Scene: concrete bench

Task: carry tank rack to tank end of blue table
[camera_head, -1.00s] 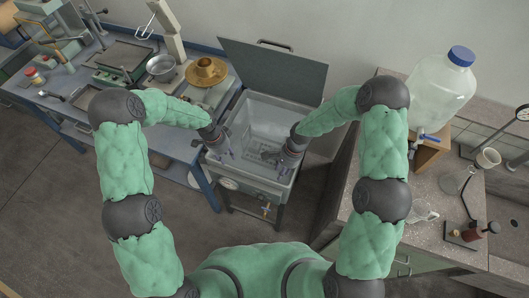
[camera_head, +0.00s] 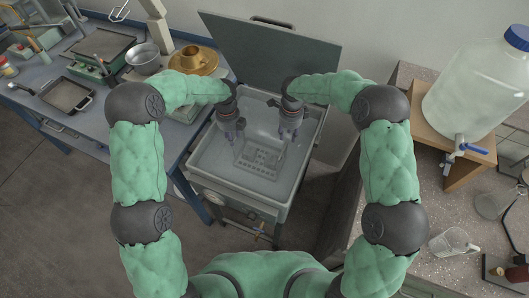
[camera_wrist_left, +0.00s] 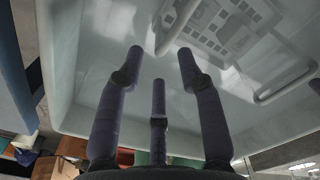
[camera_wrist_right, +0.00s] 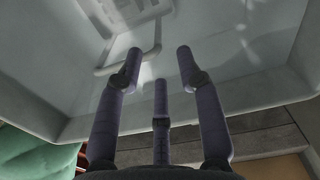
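The pale grey tank rack (camera_head: 258,158) sits low inside the open tank (camera_head: 225,180), with a wire handle rising at each end. My left gripper (camera_head: 231,136) is above the rack's left side, and my right gripper (camera_head: 290,136) is above its right side. In the left wrist view the fingers (camera_wrist_left: 160,70) are spread and empty, with the rack (camera_wrist_left: 225,25) and its handles beyond them. In the right wrist view the fingers (camera_wrist_right: 158,68) are also spread and empty, near one handle (camera_wrist_right: 135,62). The blue table (camera_head: 172,135) stands left of the tank.
The tank's raised lid (camera_head: 270,55) stands behind it. The blue table carries a brass ring (camera_head: 193,62), a metal bowl (camera_head: 143,57) and a dark pan (camera_head: 66,95).

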